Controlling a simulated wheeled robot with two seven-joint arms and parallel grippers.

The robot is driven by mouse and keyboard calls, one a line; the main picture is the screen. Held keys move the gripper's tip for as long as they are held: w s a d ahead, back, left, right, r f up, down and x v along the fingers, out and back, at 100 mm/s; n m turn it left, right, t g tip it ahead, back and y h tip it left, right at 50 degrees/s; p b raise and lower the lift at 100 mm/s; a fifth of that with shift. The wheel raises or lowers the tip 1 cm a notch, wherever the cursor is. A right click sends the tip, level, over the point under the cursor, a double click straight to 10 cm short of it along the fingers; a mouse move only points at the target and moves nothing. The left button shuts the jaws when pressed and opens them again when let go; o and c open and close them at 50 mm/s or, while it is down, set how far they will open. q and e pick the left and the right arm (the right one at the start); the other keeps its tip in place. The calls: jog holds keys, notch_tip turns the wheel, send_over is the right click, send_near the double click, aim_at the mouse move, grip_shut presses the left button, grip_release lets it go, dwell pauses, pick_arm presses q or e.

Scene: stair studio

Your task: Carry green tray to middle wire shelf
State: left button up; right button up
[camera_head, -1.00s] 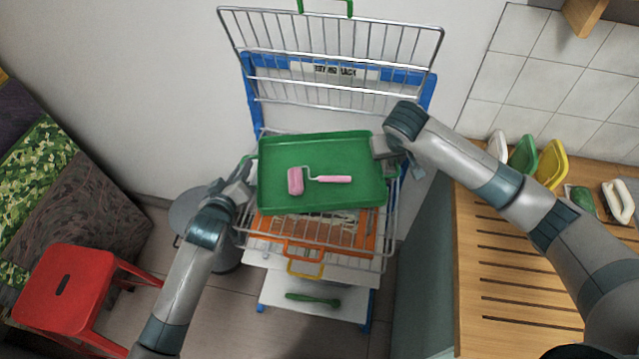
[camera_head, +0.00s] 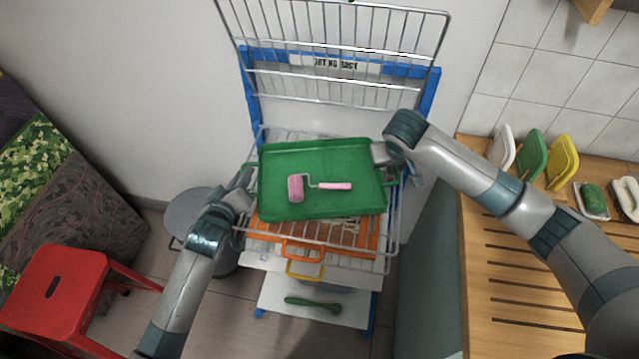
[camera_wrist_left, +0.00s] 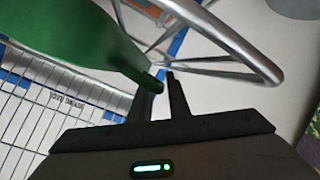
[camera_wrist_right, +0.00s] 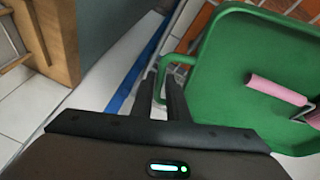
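The green tray (camera_head: 340,162) is level, with a pink paint roller (camera_head: 320,186) lying in it. It is over the middle wire shelf (camera_head: 392,225) of the rack; I cannot tell whether it touches the wires. My left gripper (camera_head: 244,190) is at the tray's left handle, its fingers nearly together there in the left wrist view (camera_wrist_left: 164,82). My right gripper (camera_head: 384,154) is at the right handle; in the right wrist view its fingers (camera_wrist_right: 160,84) close around the green handle loop. The tray hides most of the shelf.
The upper wire shelf (camera_head: 335,25) is tilted up above. An orange tray (camera_head: 262,226) sits below, and a green-handled item (camera_head: 312,302) lies on the bottom white shelf. A wooden counter (camera_head: 500,270) is at right, a red stool (camera_head: 50,275) and a grey bin (camera_head: 190,212) at left.

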pick_arm(q)
jog(key=shift+o, duration=0.8)
jog(key=shift+r, duration=0.1)
pick_arm(e)
jog(key=shift+o, duration=0.9)
jog(key=shift+r, duration=0.1)
